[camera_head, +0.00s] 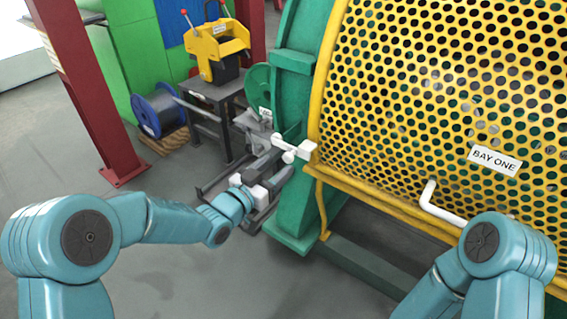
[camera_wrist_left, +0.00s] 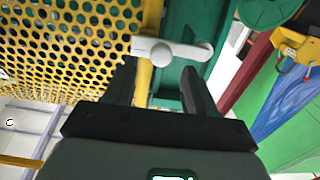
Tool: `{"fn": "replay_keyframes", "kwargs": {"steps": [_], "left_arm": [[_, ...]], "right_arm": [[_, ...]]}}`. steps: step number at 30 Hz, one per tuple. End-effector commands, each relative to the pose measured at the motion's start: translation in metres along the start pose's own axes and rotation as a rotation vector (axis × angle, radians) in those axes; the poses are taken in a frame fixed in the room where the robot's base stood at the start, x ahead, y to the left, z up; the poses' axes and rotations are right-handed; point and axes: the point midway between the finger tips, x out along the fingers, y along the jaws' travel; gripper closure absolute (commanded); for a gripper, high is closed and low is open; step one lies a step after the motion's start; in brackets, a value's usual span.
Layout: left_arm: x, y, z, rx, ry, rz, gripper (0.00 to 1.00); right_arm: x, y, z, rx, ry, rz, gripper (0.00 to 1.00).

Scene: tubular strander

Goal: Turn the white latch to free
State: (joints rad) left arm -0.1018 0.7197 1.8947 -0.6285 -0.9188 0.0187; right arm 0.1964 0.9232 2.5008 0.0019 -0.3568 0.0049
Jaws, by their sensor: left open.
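The white latch (camera_head: 296,148) sits at the left edge of the yellow perforated guard, by the green frame. It is a short white bar with a rounded knob. In the left wrist view the latch (camera_wrist_left: 175,50) lies crosswise just beyond the fingertips, from the guard's yellow edge over the green frame. My left gripper (camera_head: 279,166) is open just below and in front of the latch, with nothing between its fingers. Its dark fingers also show in the left wrist view (camera_wrist_left: 158,78). I cannot tell whether they touch the latch. My right gripper is out of view.
The yellow guard (camera_head: 430,90) bears a "BAY ONE" sign (camera_head: 495,160) and a white bent handle (camera_head: 440,206). A green frame (camera_head: 290,100) stands left of it. Behind are a yellow machine (camera_head: 215,45) on a bench, a cable spool (camera_head: 158,110) and a red post (camera_head: 90,90).

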Motion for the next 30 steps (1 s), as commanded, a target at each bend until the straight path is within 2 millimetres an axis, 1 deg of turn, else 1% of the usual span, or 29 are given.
{"fn": "replay_keyframes", "kwargs": {"steps": [1,3,6,11,18,20,21,23,24,30], "left_arm": [[0.01,0.001,0.002,0.002,0.002,0.002,0.45],[0.022,0.0,0.002,0.0,0.002,0.001,0.45],[0.034,-0.001,0.001,0.001,0.001,0.001,0.45],[0.042,-0.002,0.001,-0.001,0.0,0.0,0.45],[0.042,-0.003,0.0,-0.001,0.0,0.0,0.45],[0.042,-0.003,0.0,-0.001,0.0,0.0,0.64],[0.042,-0.003,0.0,-0.001,0.0,0.0,0.77],[0.042,-0.003,0.0,-0.001,-0.001,0.0,0.97],[0.042,-0.003,0.0,-0.001,-0.001,0.0,1.0],[0.042,-0.003,-0.001,-0.007,-0.001,0.0,1.0]], "right_arm": [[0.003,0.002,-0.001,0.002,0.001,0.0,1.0],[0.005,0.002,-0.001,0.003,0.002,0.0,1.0],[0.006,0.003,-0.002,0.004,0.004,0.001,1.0],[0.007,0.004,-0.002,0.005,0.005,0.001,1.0],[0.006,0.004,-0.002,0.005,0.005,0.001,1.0],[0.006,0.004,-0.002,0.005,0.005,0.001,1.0],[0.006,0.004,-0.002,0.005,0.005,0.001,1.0],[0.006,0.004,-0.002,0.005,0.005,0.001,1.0],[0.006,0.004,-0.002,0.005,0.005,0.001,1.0],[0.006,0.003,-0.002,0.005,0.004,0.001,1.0]]}}
